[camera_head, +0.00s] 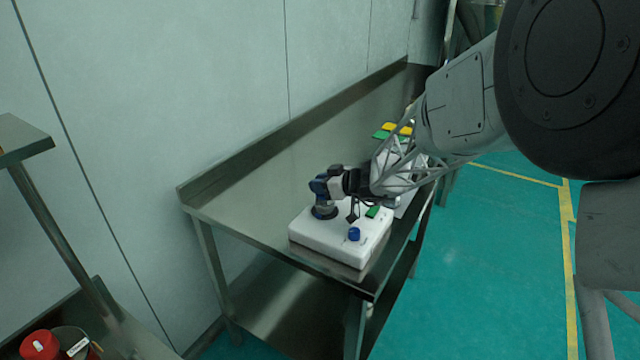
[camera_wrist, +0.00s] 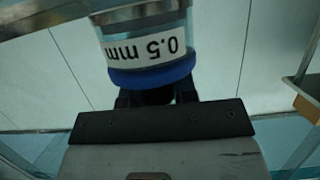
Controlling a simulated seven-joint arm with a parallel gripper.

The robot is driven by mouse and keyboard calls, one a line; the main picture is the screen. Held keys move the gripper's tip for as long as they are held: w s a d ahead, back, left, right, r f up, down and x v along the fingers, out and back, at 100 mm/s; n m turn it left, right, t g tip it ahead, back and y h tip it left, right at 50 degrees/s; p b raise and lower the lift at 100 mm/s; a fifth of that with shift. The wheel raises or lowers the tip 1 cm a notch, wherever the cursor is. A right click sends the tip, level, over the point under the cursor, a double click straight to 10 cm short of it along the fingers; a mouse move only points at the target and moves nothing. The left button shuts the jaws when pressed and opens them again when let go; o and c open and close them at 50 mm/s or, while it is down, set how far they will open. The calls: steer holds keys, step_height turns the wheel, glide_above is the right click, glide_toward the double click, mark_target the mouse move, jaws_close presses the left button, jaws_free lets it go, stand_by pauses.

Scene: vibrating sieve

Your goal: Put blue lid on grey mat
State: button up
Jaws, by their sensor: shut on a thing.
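My gripper (camera_wrist: 158,97) is shut on a blue round piece, which I take to be the blue lid (camera_wrist: 150,75). Its dark fingers show just below the blue rim in the wrist view. A clear cylinder with a white "0.5 mm" label, upside down in the picture, adjoins the blue rim. In the head view, my gripper (camera_head: 350,182) is beside a small blue part (camera_head: 318,187), above the left side of a white machine (camera_head: 325,240). I cannot tell whether the lid touches the machine. I cannot make out the grey mat with certainty; my arm covers part of the table.
The white machine stands near the front end of a steel table (camera_head: 260,185) and has a blue knob (camera_head: 354,234) and a green part (camera_head: 372,211). Yellow and green pieces (camera_head: 388,128) lie at the far end. The table's left side is clear. A red object (camera_head: 40,345) is at lower left.

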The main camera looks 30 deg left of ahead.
steer(key=shift+f, duration=0.1)
steer(key=o, duration=0.9)
steer(key=shift+f, duration=0.1)
steer(key=v, duration=0.7)
steer(key=shift+d, duration=0.4)
steer(key=shift+s, duration=0.1)
stand_by(0.6)
